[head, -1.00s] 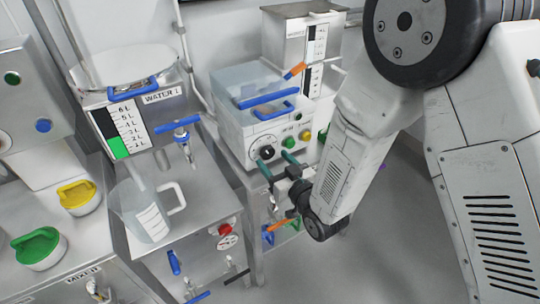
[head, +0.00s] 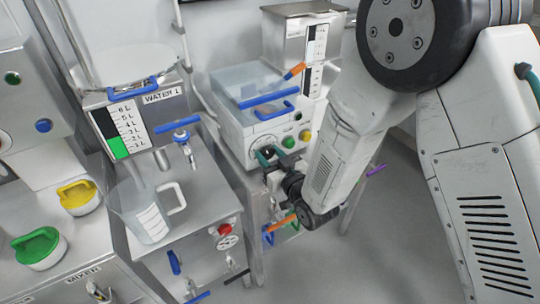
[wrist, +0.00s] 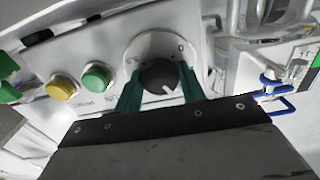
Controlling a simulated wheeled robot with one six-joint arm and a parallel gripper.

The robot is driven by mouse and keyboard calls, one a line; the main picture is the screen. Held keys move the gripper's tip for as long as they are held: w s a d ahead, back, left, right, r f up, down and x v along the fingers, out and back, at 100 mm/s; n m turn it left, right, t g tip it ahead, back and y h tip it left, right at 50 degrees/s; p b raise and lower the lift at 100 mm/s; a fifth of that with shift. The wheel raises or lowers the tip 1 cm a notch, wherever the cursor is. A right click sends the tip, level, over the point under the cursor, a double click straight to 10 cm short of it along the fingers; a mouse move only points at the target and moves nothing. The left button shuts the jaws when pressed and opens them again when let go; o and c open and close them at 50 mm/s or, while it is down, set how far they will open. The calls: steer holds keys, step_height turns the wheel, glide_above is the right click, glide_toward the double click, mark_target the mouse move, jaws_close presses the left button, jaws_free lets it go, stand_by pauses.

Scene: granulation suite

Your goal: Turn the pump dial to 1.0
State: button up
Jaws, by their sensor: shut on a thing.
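The pump dial (wrist: 158,76) is a dark round knob with a white pointer line, set on a pale round scale on the front of a white pump box (head: 244,128). In the wrist view the pointer is toward the lower right of the knob; the scale numbers are too small to read. My gripper (wrist: 159,88) has its two green fingers on either side of the knob and is shut on it. In the head view my gripper (head: 270,156) is at the box front and hides most of the dial.
A green button (wrist: 97,75) and a yellow button (wrist: 62,86) sit beside the dial. A clear lidded tank with blue handles (head: 268,98) tops the box. A steel table with a measuring jug (head: 143,212) and blue-handled tap (head: 180,125) stands to the left.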

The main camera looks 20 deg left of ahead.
steer(key=shift+n, duration=0.4)
steer(key=n, duration=0.4)
steer(key=shift+n, duration=0.3)
steer(key=n, duration=0.4)
steer(key=shift+n, duration=0.3)
steer(key=o, duration=1)
steer(key=shift+c, duration=0.2)
steer(key=shift+s+d, duration=0.1)
steer(key=v, duration=0.7)
steer(key=shift+s+d, duration=0.2)
